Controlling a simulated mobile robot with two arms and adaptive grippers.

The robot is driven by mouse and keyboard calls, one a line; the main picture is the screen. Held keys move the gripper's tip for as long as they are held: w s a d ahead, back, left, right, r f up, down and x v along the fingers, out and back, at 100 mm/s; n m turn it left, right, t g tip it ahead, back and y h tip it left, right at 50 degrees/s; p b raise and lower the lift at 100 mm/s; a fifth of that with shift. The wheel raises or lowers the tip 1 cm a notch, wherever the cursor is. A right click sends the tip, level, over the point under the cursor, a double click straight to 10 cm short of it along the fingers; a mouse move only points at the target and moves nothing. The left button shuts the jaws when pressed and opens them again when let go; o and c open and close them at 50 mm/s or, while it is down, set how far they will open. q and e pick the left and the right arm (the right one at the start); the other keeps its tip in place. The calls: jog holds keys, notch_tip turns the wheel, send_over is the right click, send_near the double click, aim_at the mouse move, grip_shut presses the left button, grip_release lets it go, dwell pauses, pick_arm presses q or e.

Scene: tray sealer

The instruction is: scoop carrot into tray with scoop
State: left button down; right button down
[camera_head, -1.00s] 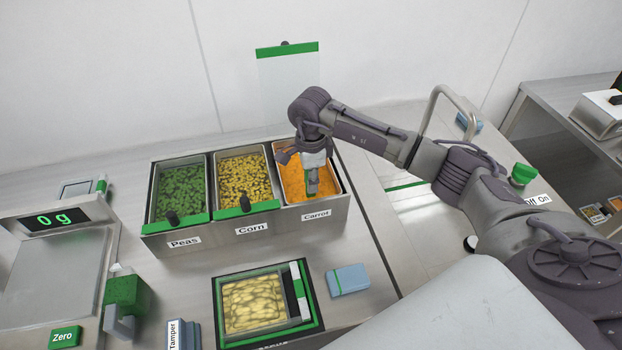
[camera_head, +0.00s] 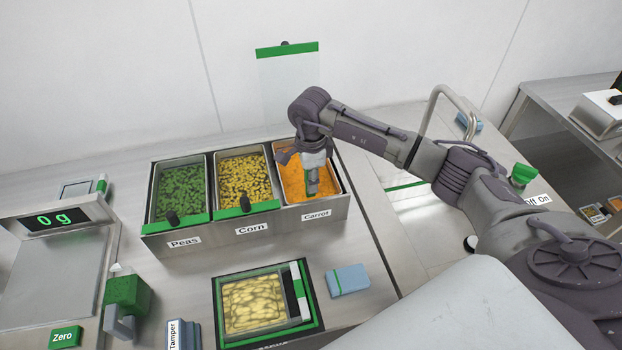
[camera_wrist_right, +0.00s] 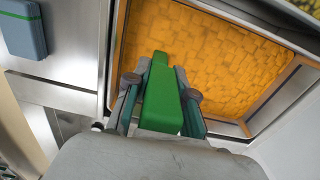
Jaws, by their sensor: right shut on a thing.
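The carrot bin (camera_head: 343,197), labelled Carrot, is the right one of three bins and holds orange carrot pieces (camera_head: 298,178). My right gripper (camera_head: 312,187) reaches down over this bin. In the right wrist view my right gripper (camera_wrist_right: 160,100) is shut on the green handle of the scoop (camera_wrist_right: 163,98). The scoop's bowl is hidden, and I cannot tell how deep it sits in the carrot (camera_wrist_right: 195,55). A tray cannot be made out for certain; a green-edged container with pale yellow contents (camera_head: 219,315) stands in front of the bins. My left gripper is not in view.
Bins of peas (camera_head: 180,190) and corn (camera_head: 243,175) stand left of the carrot, each with a dark-knobbed green handle at its front. A scale display (camera_head: 55,219) reads 0 g at the left. A blue block (camera_head: 348,280) lies right of the green-edged container. A clear panel (camera_head: 288,95) stands behind the bins.

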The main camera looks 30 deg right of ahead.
jog(key=shift+r+p, duration=3.25)
jog(key=shift+r, duration=2.35)
